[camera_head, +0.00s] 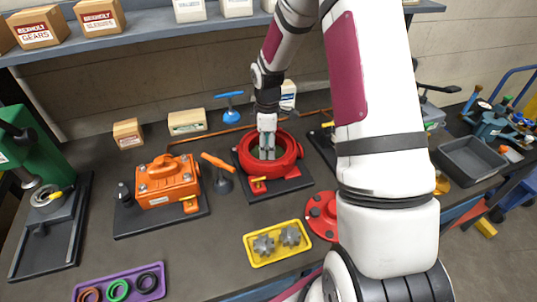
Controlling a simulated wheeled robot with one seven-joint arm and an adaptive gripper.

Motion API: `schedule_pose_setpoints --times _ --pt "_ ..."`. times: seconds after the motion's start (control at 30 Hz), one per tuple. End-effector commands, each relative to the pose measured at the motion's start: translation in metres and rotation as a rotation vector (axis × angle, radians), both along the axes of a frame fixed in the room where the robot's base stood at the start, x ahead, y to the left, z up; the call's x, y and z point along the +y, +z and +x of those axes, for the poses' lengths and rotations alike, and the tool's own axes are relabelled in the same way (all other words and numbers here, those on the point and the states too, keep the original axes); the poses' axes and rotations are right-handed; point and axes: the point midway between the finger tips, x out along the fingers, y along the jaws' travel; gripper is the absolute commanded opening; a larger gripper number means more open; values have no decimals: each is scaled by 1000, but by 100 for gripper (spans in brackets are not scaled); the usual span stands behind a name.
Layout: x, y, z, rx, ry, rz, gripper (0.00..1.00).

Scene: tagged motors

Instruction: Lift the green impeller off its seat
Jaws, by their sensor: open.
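A round red motor housing (296,153) with an open top stands on a dark base plate in the middle of the bench. My gripper (267,155) points down into its opening from above, with its jaws open. The gripper covers much of the inside of the housing. I cannot make out a green impeller there; the inside is small and partly hidden, so I cannot tell whether the fingers touch anything.
An orange motor (167,183) and an orange-handled tool (218,164) stand left of the housing. A yellow tray (258,259) with grey gears and a red flanged disc (320,214) lie in front. A purple tray (88,286) holds rings.

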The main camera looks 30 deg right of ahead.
Motion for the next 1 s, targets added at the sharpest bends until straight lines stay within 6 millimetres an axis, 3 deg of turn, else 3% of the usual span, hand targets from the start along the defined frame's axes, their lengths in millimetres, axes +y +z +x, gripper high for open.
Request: schedule_pose_setpoints --times 0.17,0.4,0.77,1.0 --pt "0 0 0 0 0 0 46" --pt "0 0 0 0 0 0 0" --pt "0 2 1 -1 0 0 0" --pt "-1 33 2 -6 -1 -2 0"
